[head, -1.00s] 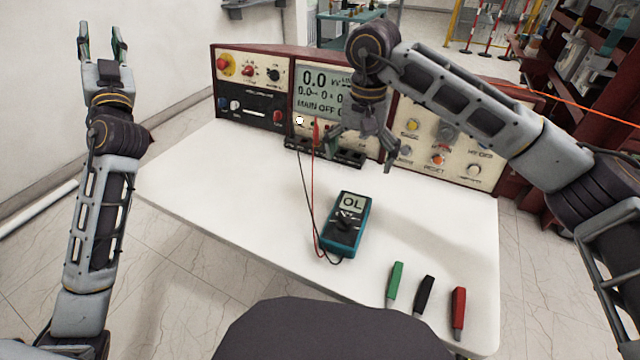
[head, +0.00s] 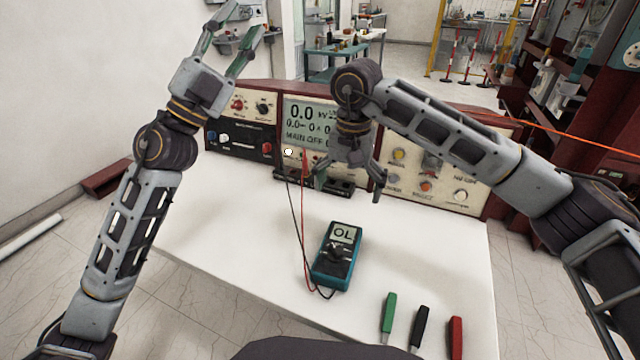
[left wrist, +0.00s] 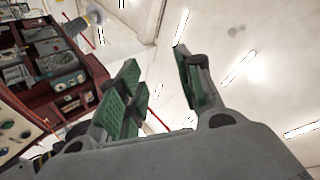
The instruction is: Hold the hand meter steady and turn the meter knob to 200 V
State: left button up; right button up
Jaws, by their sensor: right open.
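The hand meter (head: 338,256) is teal and black and lies on the white table. Its screen reads OL, and its black knob (head: 336,253) is below the screen. Red and black leads run from it to the panel. My left gripper (head: 243,42) is raised at upper left, open and empty, well away from the meter. In the left wrist view its open fingers (left wrist: 160,85) point at the ceiling. My right gripper (head: 349,192) hangs above the table behind the meter, open and empty, its fingers pointing down.
A red-framed control panel (head: 325,125) stands along the table's back edge. Green (head: 388,315), black (head: 419,327) and red (head: 455,337) handled probes lie at the front right. The white table (head: 230,235) is clear left of the meter.

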aim_at(345, 230)
pick_arm(q)
jog(key=s+d+f+m+g+h, duration=0.2)
jog(key=s+d+m+g, duration=0.2)
jog(key=d+m+g, duration=0.25)
jog(key=s+d+f+m+g+h, duration=0.25)
jog(key=d+m+g, duration=0.25)
jog(key=d+g, duration=0.3)
jog(key=s+d+f+m+g+y, duration=0.6)
jog(key=s+d+f+m+y, duration=0.15)
jog(key=d+f, duration=0.35)
jog(key=w+a+f+m+t+y, duration=0.3)
jog(key=a+f+y, duration=0.8)
jog(key=f, duration=0.4)
jog(key=shift+m+y, duration=0.5)
jog(key=shift+y, duration=0.3)
jog(key=shift+f, duration=0.1)
pick_arm(e)
jog(key=shift+f, duration=0.15)
jog(key=shift+f, duration=6.8)
